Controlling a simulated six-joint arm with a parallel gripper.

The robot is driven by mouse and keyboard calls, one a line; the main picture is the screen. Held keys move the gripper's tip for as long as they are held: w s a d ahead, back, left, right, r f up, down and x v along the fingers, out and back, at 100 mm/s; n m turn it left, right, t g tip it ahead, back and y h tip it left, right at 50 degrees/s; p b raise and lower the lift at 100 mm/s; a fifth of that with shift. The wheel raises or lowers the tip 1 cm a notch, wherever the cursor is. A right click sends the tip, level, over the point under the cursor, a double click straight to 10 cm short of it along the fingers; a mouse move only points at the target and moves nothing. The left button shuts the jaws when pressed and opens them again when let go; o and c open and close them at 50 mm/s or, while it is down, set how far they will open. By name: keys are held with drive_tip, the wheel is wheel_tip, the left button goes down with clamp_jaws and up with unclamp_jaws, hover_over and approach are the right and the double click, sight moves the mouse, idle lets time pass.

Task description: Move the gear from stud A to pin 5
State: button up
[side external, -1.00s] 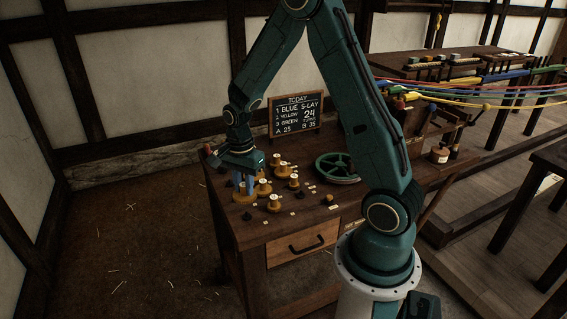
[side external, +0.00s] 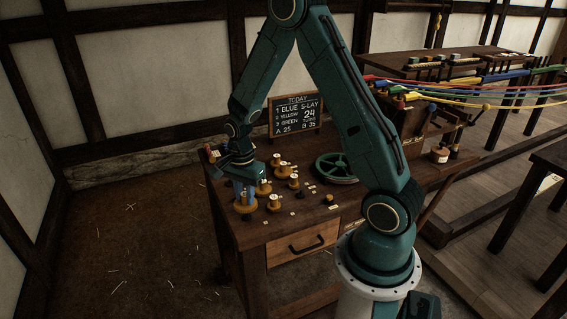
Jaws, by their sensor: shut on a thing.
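The small labels on the bench are too small to read, so I cannot tell which post is stud A or pin 5.
A green spoked wheel (side external: 337,168) lies on the bench to the right. A chalkboard (side external: 295,116) stands at the bench's back edge. Several small dark pegs and pale tags lie around the gears. A drawer (side external: 303,245) is in the bench front. Coloured ropes (side external: 470,92) stretch away at the right.

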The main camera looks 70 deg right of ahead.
sight(246, 203)
drive_tip(key=shift+f, duration=1.2)
drive_tip(key=shift+f, duration=0.6)
idle(0.9)
drive_tip(key=o, duration=1)
drive_tip(key=shift+c, duration=0.2)
drive_tip(key=shift+r, duration=4)
